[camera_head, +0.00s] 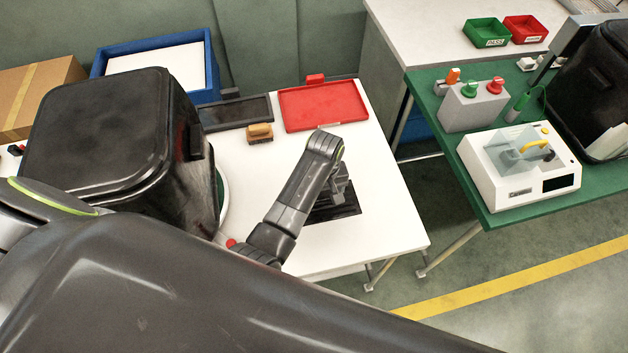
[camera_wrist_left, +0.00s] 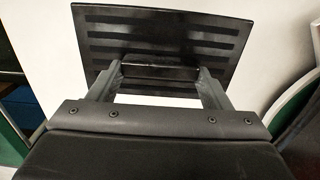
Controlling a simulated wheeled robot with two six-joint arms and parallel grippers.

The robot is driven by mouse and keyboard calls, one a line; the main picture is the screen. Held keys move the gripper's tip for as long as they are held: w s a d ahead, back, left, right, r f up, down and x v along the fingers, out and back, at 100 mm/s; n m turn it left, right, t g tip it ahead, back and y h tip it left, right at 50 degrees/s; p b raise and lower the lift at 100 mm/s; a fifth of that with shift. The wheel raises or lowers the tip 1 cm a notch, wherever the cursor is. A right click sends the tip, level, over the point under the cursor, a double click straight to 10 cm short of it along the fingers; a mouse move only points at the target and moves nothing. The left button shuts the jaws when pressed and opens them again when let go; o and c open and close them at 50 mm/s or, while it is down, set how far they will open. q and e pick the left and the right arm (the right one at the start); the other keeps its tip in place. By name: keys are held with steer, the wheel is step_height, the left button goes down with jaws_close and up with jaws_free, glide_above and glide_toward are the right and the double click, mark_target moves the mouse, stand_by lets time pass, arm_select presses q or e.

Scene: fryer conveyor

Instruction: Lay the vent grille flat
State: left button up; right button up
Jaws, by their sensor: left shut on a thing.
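The vent grille is a black plate with rows of slots. In the head view the grille (camera_head: 335,214) shows as a dark piece at the white table's right part, partly hidden by my arm. My left gripper (camera_head: 343,188) points down at it, shut on it; the fingers also show in the wrist view (camera_wrist_left: 158,78). Whether the grille touches the table all along cannot be told. My right gripper is out of view.
On the white table (camera_head: 385,235) are a red tray (camera_head: 325,106), a dark tray (camera_head: 236,112) and a brush (camera_head: 260,132). A large black fryer-like unit (camera_head: 105,130) stands at left. A green table (camera_head: 500,205) with a white device (camera_head: 515,168) is at right, across a gap.

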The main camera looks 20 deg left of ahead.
mark_target(324, 207)
arm_select(q)
steer(key=shift+s+d+f, duration=0.2)
steer(key=shift+d+f, duration=0.1)
steer(key=shift+f, duration=0.25)
steer(key=shift+s+d+f, duration=0.15)
steer(key=shift+d+f, duration=0.1)
steer(key=shift+f, duration=0.25)
steer(key=f, duration=0.3)
steer(key=f+b, duration=0.1)
steer(key=shift+w+a+f, duration=0.15)
steer(key=shift+a+f, duration=0.1)
steer(key=shift+f, duration=0.5)
steer(key=shift+f+b, duration=0.25)
steer(key=shift+b, duration=0.1)
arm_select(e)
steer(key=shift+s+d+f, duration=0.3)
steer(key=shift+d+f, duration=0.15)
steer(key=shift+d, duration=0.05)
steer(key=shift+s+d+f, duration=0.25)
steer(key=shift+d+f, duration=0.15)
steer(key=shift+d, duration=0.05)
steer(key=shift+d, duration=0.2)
arm_select(q)
steer(key=o, duration=1.3)
steer(key=shift+c, duration=0.2)
